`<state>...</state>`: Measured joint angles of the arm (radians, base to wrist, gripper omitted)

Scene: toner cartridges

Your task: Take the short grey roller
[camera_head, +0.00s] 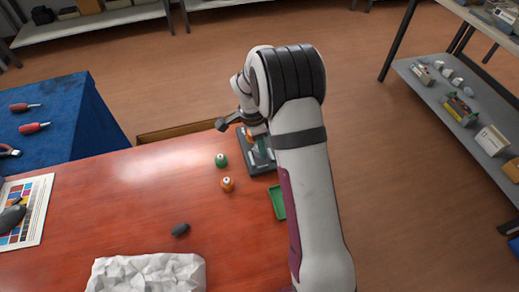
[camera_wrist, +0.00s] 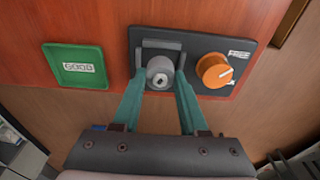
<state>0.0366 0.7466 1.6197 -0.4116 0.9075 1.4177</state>
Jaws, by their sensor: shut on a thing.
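A grey roller (camera_wrist: 159,66) shows end-on in the wrist view, at a bracket on a dark panel (camera_wrist: 192,93); its length is hard to judge. My gripper (camera_wrist: 161,77) is shut on it, with one teal finger on each side. The roller is still at the bracket; I cannot tell whether it touches it. An orange knob (camera_wrist: 214,70) sits on the panel to the right, beside a "FREE" label. In the head view my gripper is over the panel (camera_head: 266,167), and my arm hides part of it.
A green tray (camera_wrist: 80,83) marked "GOOD" lies left of the panel in the wrist view. In the head view, a green-topped piece (camera_head: 221,160) and an orange one (camera_head: 227,184) stand on the red table (camera_head: 130,205). A dark small object (camera_head: 180,230) lies nearer.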

